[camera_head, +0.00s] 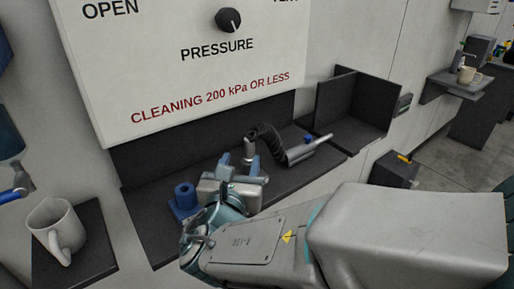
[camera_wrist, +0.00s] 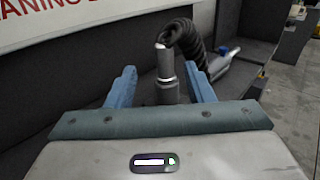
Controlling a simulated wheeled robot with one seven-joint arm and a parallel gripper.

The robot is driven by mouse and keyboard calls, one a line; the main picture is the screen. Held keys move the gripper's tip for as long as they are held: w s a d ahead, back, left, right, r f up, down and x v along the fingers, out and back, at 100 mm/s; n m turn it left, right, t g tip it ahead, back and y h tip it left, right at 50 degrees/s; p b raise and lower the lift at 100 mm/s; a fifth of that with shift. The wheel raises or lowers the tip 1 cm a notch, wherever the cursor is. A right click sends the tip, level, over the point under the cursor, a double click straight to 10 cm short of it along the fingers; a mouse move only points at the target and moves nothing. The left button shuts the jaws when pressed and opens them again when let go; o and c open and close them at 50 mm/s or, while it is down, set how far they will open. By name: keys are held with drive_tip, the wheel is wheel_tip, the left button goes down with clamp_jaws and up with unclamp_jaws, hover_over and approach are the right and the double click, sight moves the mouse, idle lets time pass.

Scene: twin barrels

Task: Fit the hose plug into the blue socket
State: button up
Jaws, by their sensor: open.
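The hose plug (camera_head: 249,147) is a grey metal cylinder on the end of a black ribbed hose (camera_head: 267,136). It stands roughly upright above the dark shelf. In the wrist view the plug (camera_wrist: 165,72) shows between the two blue fingers of my gripper (camera_wrist: 160,68), with a gap visible on the left. My gripper (camera_head: 238,164) is open, and the plug is not clamped. The blue socket (camera_head: 185,197) is a short round piece on a blue base at the shelf's left, just left of my gripper. Its lower part is partly hidden by my gripper and wrist.
A grey nozzle tool (camera_head: 305,150) with a blue button lies right of the hose. A dark open box (camera_head: 354,105) stands at the shelf's right. The white pressure panel (camera_head: 185,55) overhangs behind. A mug (camera_head: 55,228) stands on a separate ledge at left.

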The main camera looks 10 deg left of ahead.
sight(248, 146)
drive_tip(key=w, duration=0.8)
drive_tip(key=shift+w, duration=0.35)
drive_tip(key=shift+a, duration=0.1)
clamp_jaws()
